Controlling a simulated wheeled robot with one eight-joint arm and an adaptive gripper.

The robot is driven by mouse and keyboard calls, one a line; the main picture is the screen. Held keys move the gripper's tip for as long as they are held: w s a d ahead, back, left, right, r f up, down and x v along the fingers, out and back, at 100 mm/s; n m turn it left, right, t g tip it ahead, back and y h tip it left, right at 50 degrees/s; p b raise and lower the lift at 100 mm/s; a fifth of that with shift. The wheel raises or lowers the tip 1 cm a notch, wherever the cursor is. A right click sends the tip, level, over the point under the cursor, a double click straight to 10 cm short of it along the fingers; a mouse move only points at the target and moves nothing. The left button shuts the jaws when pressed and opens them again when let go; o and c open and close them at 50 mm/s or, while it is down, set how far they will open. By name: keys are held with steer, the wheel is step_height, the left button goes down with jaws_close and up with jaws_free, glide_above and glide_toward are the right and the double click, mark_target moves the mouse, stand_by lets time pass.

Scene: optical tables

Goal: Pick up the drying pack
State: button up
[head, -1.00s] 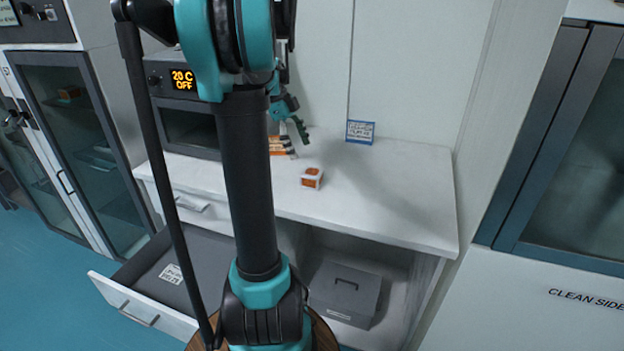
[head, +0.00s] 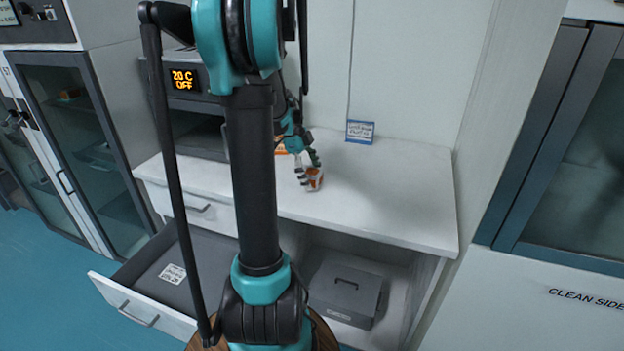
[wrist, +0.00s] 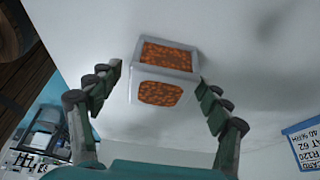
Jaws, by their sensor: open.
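The drying pack appears to be the small white box with orange-brown grainy windows (head: 315,180) on the white counter. In the wrist view the pack (wrist: 163,75) lies between the two fingers. My gripper (head: 308,175) is right at the pack in the head view, and the fingers partly cover it. In the wrist view my gripper (wrist: 160,78) is open, with one finger on each side of the pack. A gap shows on the left side; the right finger is close to the pack, and I cannot tell whether it touches.
A blue-edged sign (head: 360,132) stands at the back of the counter (head: 400,200). An oven-like unit (head: 195,130) with a "20 C OFF" display stands on the left. Below, a drawer (head: 150,310) is pulled out and a grey box (head: 345,290) sits on the shelf. The counter's right side is clear.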

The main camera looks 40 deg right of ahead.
steer(key=shift+c, duration=0.4)
steer(key=c, duration=1.4)
steer(key=shift+r, duration=0.15)
